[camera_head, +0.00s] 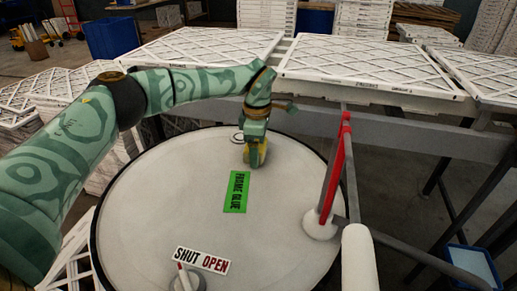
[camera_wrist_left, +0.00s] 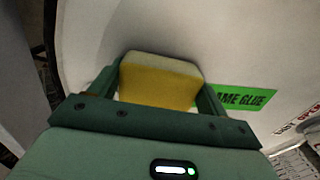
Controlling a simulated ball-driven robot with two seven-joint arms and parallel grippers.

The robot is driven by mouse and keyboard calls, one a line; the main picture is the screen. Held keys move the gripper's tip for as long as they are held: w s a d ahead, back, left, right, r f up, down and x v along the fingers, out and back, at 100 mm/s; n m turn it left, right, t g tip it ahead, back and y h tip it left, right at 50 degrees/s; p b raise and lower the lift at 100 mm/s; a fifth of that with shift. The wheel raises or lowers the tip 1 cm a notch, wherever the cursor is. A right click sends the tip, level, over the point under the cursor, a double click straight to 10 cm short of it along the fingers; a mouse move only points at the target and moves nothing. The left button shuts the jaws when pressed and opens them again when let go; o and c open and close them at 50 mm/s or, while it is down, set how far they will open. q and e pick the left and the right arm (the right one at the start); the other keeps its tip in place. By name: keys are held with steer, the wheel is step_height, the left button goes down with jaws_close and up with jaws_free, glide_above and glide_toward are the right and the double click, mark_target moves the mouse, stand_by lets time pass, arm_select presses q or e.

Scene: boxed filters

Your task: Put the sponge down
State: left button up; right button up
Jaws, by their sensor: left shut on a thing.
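The sponge (camera_wrist_left: 158,82) is yellow with a paler whitish face. It sits between the two fingers of my left gripper (camera_wrist_left: 160,90), which is shut on it. In the head view, my left gripper (camera_head: 256,150) reaches down over the far part of a round white drum lid (camera_head: 180,170), with the sponge (camera_head: 254,157) at its tip. The sponge is at or just above the lid; I cannot tell whether it touches. My right gripper is not in view.
A green "FRAME GLUE" label (camera_head: 237,192) lies on the lid near the sponge. A red-handled lever (camera_head: 335,165) stands at the lid's right, and a knob (camera_head: 187,280) with a SHUT/OPEN label (camera_head: 202,261) is at the front. White filter panels (camera_head: 365,67) lie behind. The lid's left side is clear.

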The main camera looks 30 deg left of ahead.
arm_select(q)
steer(key=shift+s+r, duration=0.1)
steer(key=shift+r, duration=0.1)
steer(key=shift+f, duration=0.4)
steer(key=shift+s+f, duration=0.1)
steer(key=shift+f, duration=0.15)
